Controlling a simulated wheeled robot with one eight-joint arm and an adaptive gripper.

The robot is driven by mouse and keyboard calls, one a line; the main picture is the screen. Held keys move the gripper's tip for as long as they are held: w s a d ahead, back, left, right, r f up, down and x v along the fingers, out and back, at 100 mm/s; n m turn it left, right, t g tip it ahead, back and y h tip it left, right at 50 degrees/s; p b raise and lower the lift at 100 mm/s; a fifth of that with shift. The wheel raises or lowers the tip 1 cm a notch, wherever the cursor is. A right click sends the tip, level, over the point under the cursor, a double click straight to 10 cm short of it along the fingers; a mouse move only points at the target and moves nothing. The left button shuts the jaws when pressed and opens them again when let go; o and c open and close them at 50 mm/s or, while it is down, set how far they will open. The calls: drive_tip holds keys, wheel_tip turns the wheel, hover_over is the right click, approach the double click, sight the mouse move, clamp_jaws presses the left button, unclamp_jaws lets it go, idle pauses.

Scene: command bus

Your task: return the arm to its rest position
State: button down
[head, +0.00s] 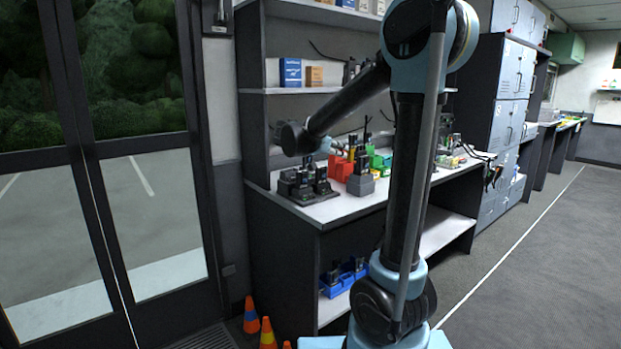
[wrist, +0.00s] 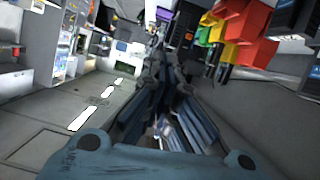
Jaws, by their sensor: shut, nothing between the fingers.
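My arm reaches up from its base and bends over toward the shelf unit at the left in the head view. My gripper (wrist: 166,62) points away from the camera in the wrist view, its dark fingers converging at their tips with nothing held. In the head view the wrist end hangs over the workbench (head: 345,207), close to the radios in a black charger (head: 305,183). The fingers are too small there to make out clearly.
Red bins (head: 341,168) and green bins (head: 379,163) stand on the bench near my wrist; red bins (wrist: 245,35) also show in the wrist view. Shelves (head: 320,90) rise behind. Orange cones (head: 251,315) stand by the door. The aisle floor (head: 540,260) at right is clear.

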drive_tip(key=s+d+f+n+g+y, duration=0.25)
drive_tip(key=s+d+f, duration=0.3)
drive_tip(key=s, duration=0.45)
drive_tip(key=s+d+f+n+g+y, duration=0.2)
drive_tip(key=s+d+f+n+y, duration=0.15)
drive_tip(key=s+f, duration=0.45)
drive_tip(key=s+a+f+n+y, duration=0.2)
drive_tip(key=s+f, duration=0.3)
drive_tip(key=s, duration=0.4)
drive_tip(key=s+a+f+n+g+y, duration=0.1)
drive_tip(key=s+a+f+n+y, duration=0.1)
drive_tip(key=s+f, duration=0.4)
drive_tip(key=shift+s+a+y, duration=0.55)
drive_tip(key=shift+s+y, duration=0.25)
drive_tip(key=shift+s, duration=0.85)
